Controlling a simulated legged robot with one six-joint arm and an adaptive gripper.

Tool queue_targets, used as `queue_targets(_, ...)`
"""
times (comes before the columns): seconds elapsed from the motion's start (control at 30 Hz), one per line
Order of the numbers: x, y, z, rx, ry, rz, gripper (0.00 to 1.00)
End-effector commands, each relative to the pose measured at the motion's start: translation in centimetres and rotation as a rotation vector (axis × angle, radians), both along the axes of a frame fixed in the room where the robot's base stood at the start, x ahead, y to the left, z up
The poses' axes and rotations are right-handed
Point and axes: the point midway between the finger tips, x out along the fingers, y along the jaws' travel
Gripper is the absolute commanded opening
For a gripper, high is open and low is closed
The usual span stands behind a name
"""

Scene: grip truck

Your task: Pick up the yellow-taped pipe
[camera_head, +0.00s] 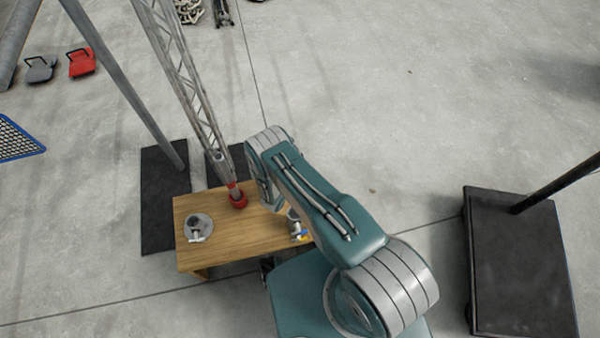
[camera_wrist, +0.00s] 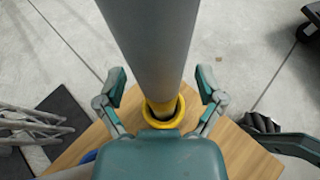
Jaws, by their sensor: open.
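In the wrist view, a thick grey pipe (camera_wrist: 152,45) rises between the two teal fingers of my gripper (camera_wrist: 162,88). A yellow band (camera_wrist: 162,115) circles its lower end, close to the wooden table (camera_wrist: 235,150). The fingers are apart, one on each side of the pipe, with a visible gap on both sides. In the head view, a small grey piece with yellow (camera_head: 301,238) shows at the right edge of the wooden table (camera_head: 240,243). My arm hides most of that area and my gripper there.
On the table stand a grey fitting on a round plate (camera_head: 198,226) and a red ring (camera_head: 237,198) at the foot of a lattice truss (camera_head: 185,75). A black wheeled platform (camera_head: 520,265) with a dark pole is at right. Open concrete floor lies beyond.

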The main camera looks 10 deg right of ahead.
Motion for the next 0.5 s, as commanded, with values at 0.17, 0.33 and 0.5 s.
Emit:
queue_targets(0.17, 0.03, -0.01, -0.01, 0.000, 0.000, 0.000, 0.88)
queue_targets(0.33, 0.03, -0.04, -0.01, 0.001, 0.001, 0.000, 0.26)
queue_targets(0.5, 0.01, -0.05, -0.03, 0.001, 0.001, 0.000, 0.00)
